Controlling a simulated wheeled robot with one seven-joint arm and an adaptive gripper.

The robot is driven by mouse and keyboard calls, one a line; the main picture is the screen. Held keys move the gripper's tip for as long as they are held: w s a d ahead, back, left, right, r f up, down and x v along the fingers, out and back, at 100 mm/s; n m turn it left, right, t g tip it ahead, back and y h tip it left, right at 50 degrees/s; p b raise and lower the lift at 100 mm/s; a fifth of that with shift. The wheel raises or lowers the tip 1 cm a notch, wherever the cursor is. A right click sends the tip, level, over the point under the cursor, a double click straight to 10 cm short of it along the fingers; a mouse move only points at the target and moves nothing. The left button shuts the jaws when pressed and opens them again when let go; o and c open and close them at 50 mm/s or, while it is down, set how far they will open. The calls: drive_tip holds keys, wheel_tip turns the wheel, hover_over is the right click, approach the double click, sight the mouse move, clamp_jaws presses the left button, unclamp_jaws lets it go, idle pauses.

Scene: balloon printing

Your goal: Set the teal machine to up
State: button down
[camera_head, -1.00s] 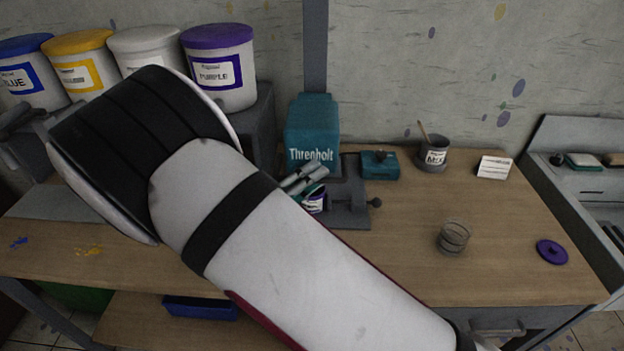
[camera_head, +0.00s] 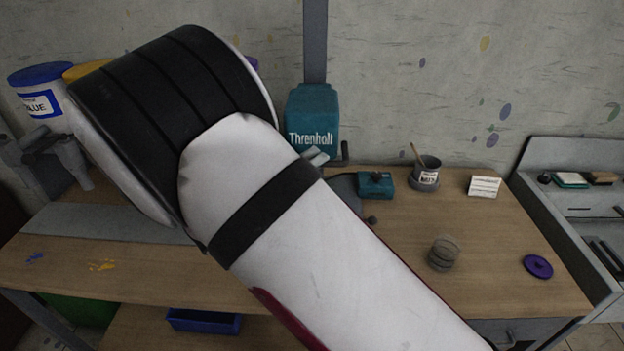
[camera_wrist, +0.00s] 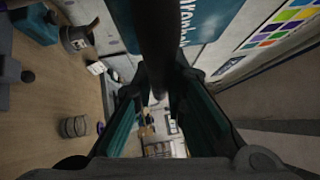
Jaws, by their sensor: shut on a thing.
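The teal machine (camera_head: 313,118) labelled Threnholt stands at the back of the wooden table. My gripper (camera_head: 317,156) is in front of its lower part in the head view, mostly hidden behind my arm. A dark lever (camera_head: 345,152) shows just right of my gripper. In the wrist view, a dark rod, seemingly this lever (camera_wrist: 158,40), runs between the fingers of my gripper (camera_wrist: 160,92), which are closed around it. The teal body (camera_wrist: 200,18) is close beside the rod. Most of the machine's base is hidden by my arm.
A small teal box (camera_head: 375,186), a grey mixing cup (camera_head: 427,172) and a white card (camera_head: 484,186) stand right of the machine. A clear jar (camera_head: 443,254) and a purple lid (camera_head: 538,266) are nearer the front. Paint tubs (camera_head: 40,90) stand at left, partly hidden.

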drive_tip(key=shift+r, duration=0.3)
drive_tip(key=c, duration=1.6)
unclamp_jaws()
drive_tip(key=shift+a+f, duration=0.1)
drive_tip(key=shift+s+a, duration=0.2)
drive_tip(key=v, duration=1.1)
drive_tip(key=shift+a, duration=0.15)
drive_tip(key=shift+s, duration=0.1)
